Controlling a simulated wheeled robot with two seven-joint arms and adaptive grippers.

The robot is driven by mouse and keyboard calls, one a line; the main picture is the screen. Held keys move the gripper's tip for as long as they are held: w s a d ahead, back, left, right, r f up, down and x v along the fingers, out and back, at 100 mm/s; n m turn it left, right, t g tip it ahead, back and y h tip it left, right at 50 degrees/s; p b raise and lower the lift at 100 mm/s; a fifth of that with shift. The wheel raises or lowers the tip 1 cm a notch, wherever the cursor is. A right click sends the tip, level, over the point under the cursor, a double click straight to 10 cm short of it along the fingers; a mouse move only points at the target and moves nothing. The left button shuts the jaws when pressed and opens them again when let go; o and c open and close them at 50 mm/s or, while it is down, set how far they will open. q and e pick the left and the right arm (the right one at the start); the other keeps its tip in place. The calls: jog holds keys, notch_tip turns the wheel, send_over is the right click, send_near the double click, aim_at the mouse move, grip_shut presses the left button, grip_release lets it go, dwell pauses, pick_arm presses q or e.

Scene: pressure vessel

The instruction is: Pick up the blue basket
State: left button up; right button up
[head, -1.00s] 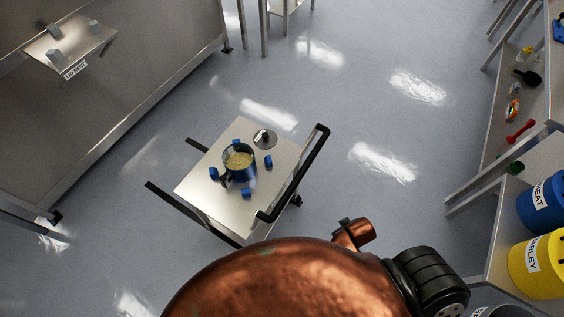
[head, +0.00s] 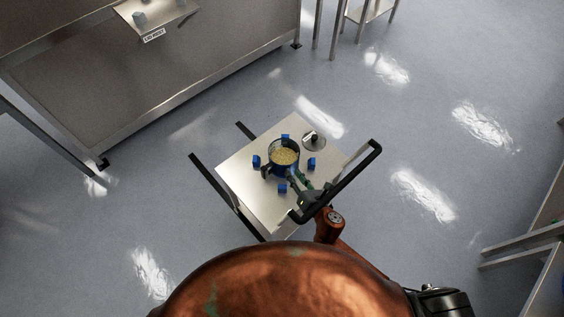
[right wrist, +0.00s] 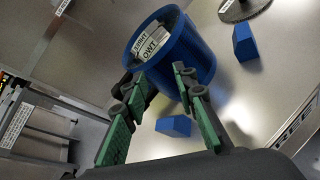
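The blue basket (head: 284,168) stands upright on a small metal-topped cart (head: 245,185). In the head view it holds something pale yellow, and a dark part juts from its lower left side. In the right wrist view the basket (right wrist: 205,60) is just beyond the fingertips, and pale blocks with printed words show inside. My right gripper (head: 302,184) reaches in from the lower right beside the basket. Its green-padded fingers (right wrist: 160,82) are spread with nothing gripped between them. Whether a fingertip touches the basket I cannot tell. My left gripper is out of view.
Several blue blocks (head: 311,162) surround the basket, one of them close to the fingers (right wrist: 173,126). A round lid (head: 314,141) lies behind it. The cart's black push handle (head: 350,175) is under or beside my right arm. A large metal bench (head: 160,80) stands at upper left.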

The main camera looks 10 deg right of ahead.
aim_at(266, 174)
jog(key=a+n+y, duration=0.1)
jog(key=a+n, duration=0.1)
jog(key=n, duration=0.1)
jog(key=a+f+n+g+y, duration=0.1)
jog(key=a+n, duration=0.1)
jog(key=s+a+f+n+y, duration=0.1)
jog(key=a+n, duration=0.2)
jog(key=shift+s+n+g, duration=0.1)
jog(key=shift+n+g, duration=0.2)
jog(key=shift+w+a+f+n+y, duration=0.3)
jog(key=shift+w+a+f, duration=0.2)
jog(key=shift+w+a, duration=0.35)
jog(key=b+x, duration=0.1)
jog(key=x, duration=0.4)
jog(key=shift+w+r, duration=0.15)
jog(key=shift+w, duration=0.1)
jog(key=shift+c, duration=0.6)
grip_shut()
jog(key=shift+r, duration=0.1)
